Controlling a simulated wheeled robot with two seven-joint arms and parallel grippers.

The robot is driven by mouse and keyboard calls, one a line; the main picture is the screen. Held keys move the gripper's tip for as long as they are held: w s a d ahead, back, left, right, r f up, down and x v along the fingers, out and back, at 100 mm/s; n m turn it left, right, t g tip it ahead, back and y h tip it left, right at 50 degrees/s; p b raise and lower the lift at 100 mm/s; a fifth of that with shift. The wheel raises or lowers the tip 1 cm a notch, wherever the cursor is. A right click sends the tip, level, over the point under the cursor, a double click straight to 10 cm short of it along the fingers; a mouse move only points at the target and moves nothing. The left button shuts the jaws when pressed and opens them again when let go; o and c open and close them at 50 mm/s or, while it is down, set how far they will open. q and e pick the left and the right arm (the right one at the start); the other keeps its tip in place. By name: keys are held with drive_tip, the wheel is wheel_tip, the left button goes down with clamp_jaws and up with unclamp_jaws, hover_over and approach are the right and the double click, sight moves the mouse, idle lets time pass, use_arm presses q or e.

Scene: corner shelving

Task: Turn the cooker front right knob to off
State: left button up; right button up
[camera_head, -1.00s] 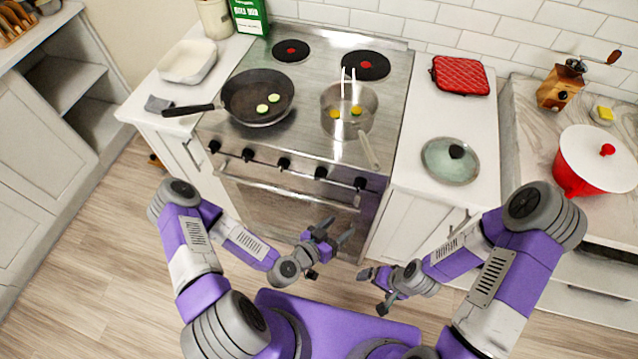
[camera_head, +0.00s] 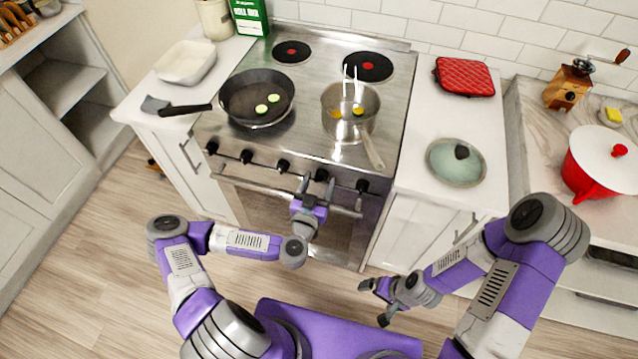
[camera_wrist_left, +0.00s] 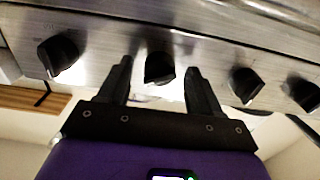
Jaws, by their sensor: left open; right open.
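The cooker (camera_head: 320,140) has a row of several black knobs along its front panel. The rightmost knob (camera_head: 362,186) stands clear of my grippers. The second knob from the right (camera_head: 321,175) is at my left gripper (camera_head: 316,184). In the left wrist view this knob (camera_wrist_left: 158,68) lies between the two open fingertips of my left gripper (camera_wrist_left: 157,72), with a gap on each side. Another knob (camera_wrist_left: 60,55) shows left of the fingers. Which knob is labelled front right I cannot read. My right gripper (camera_head: 372,302) is open and empty, low in front of the cooker.
An oven handle (camera_head: 250,188) runs just below the knobs, close to my left gripper. A frying pan (camera_head: 258,97) and a saucepan (camera_head: 350,108) stand on the hob, the saucepan's handle pointing forward.

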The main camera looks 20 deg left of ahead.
use_arm(q)
drive_tip(key=shift+w, duration=0.15)
drive_tip(key=c, duration=1)
drive_tip(key=shift+c, duration=0.2)
drive_tip(key=shift+n, duration=0.3)
drive_tip(key=shift+r+n+p, duration=0.1)
drive_tip(key=shift+n+p, duration=0.5)
drive_tip(key=shift+n, duration=0.3)
drive_tip(key=n+p, duration=0.1)
drive_tip(key=n, duration=0.1)
drive_tip(key=shift+n, duration=0.4)
drive_tip(key=shift+n+p, duration=0.35)
drive_tip(key=shift+n, duration=3.05)
